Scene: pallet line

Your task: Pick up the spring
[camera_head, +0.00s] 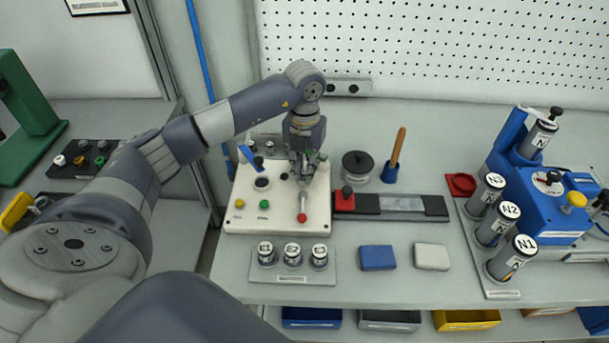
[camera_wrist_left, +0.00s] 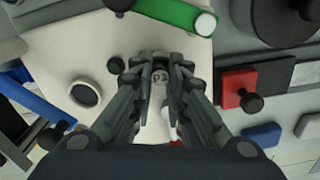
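I cannot make out a spring for certain in either view. My left gripper (camera_head: 303,178) points down over the white fixture board (camera_head: 239,215). In the left wrist view its two fingers (camera_wrist_left: 161,82) stand a small gap apart. A small round grey top with lettering (camera_wrist_left: 160,74) shows between the fingertips. I cannot tell whether the fingers touch it, and the fingers hide its sides. My right gripper is not in view.
The board carries a red-knobbed lever (camera_head: 302,217), a green button (camera_head: 264,205) and a dark-rimmed hole (camera_wrist_left: 85,94). A rack with labelled cylinders E1, E2 and E3 (camera_head: 292,256) stands in front. A black-lidded jar (camera_head: 357,167) and a red block (camera_head: 344,200) are close on the right.

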